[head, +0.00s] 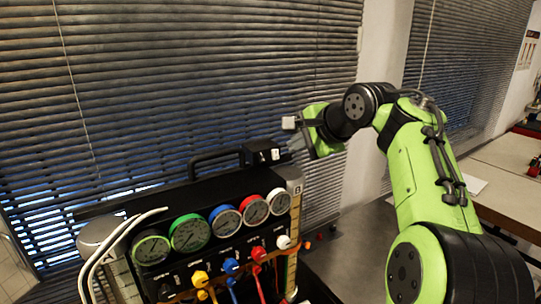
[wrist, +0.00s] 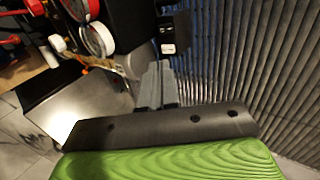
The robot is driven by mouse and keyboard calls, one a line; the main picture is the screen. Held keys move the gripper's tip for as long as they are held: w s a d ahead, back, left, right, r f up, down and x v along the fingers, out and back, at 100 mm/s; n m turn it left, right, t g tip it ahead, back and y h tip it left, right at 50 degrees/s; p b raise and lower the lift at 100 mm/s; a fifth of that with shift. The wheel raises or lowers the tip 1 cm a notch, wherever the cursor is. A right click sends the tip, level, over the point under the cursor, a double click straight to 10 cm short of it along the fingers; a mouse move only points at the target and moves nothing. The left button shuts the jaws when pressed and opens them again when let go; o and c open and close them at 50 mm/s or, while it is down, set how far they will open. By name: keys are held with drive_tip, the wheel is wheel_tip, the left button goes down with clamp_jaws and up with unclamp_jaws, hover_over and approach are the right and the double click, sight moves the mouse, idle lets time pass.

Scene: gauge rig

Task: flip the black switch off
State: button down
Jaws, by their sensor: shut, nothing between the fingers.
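A small black box with white markings on its face (head: 262,152) sits at the top right of the gauge rig (head: 135,200), and I take it for the black switch. It also shows in the wrist view (wrist: 168,38), just beyond the fingertips. The position of its lever is too small to tell. My gripper (head: 292,145) is at the right of this box, at about its height. In the wrist view my gripper (wrist: 157,68) has its grey fingers together and empty, pointing toward the box. I cannot tell whether they touch it.
The rig has a row of round gauges (head: 190,232) and coloured valves (head: 231,266) with hoses below. A black handle (head: 212,160) rises from its top, left of the box. Window blinds (head: 180,80) stand close behind. A grey tabletop (head: 350,250) lies right of the rig.

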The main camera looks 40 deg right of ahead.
sight(264, 162)
drive_tip(key=p+x, duration=0.2)
drive_tip(key=x, duration=1.2)
drive_tip(key=shift+w+a+f, duration=0.1)
